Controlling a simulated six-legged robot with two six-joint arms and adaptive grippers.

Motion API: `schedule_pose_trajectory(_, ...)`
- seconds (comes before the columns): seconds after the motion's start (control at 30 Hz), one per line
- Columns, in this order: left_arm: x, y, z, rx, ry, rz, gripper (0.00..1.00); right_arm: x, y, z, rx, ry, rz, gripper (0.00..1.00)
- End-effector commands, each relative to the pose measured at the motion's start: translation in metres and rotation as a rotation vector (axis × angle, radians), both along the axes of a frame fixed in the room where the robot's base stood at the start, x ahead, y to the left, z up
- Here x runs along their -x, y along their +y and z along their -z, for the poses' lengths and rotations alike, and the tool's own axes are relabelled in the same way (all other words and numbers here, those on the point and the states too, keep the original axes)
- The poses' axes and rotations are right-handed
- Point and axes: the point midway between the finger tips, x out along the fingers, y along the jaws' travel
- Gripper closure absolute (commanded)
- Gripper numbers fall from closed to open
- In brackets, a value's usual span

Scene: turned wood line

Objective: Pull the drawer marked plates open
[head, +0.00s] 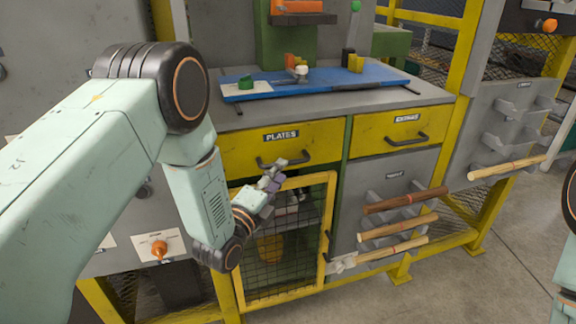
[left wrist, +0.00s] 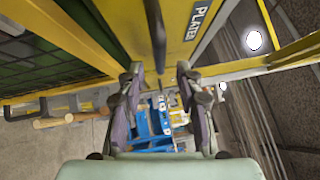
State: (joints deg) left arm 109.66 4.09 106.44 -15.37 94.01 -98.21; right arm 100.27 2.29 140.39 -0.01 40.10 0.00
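The yellow drawer marked plates (head: 235,149) is in the upper left of the grey cabinet and looks flush with its front. Its dark bar handle (head: 297,160) is below the label, partly behind my left gripper (head: 275,175). In the left wrist view, the gripper (left wrist: 160,70) is open, with a finger on each side. The dark handle (left wrist: 157,32) runs in from the top between the two fingertips; I cannot tell whether they touch it. The label (left wrist: 199,20) is to its right. My right gripper is not in view.
A second yellow drawer (head: 372,140) is to the right. Below the plates drawer is a yellow-framed mesh door (head: 285,285). Wooden spindles (head: 400,228) stick out on holders to the right. A blue board (head: 335,78) with small parts lies on the top.

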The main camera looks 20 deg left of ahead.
Motion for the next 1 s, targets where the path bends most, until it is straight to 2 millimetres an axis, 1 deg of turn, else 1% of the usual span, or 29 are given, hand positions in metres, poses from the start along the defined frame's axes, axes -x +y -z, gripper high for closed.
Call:
schedule_pose_trajectory(0.03,-0.009,-0.002,0.000,-0.001,-0.004,0.000,0.64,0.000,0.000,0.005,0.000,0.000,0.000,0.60)
schedule_pose_trajectory(0.1,-0.020,-0.005,-0.002,0.000,-0.004,0.001,0.64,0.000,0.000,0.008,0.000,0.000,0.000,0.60)
schedule_pose_trajectory(0.2,-0.034,-0.007,-0.003,0.000,-0.003,0.001,0.64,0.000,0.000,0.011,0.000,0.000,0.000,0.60)
schedule_pose_trajectory(0.3,-0.043,-0.009,-0.004,0.000,-0.001,0.000,0.64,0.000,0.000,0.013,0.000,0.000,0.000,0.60)
schedule_pose_trajectory(0.43,-0.049,-0.011,-0.005,0.001,0.000,0.001,0.64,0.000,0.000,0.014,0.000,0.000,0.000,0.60)
schedule_pose_trajectory(0.67,-0.050,-0.011,-0.006,0.002,0.001,0.000,0.64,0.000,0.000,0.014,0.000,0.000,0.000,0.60)
schedule_pose_trajectory(1.0,-0.050,-0.011,-0.006,0.002,0.001,0.000,0.92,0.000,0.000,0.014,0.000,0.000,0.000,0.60)
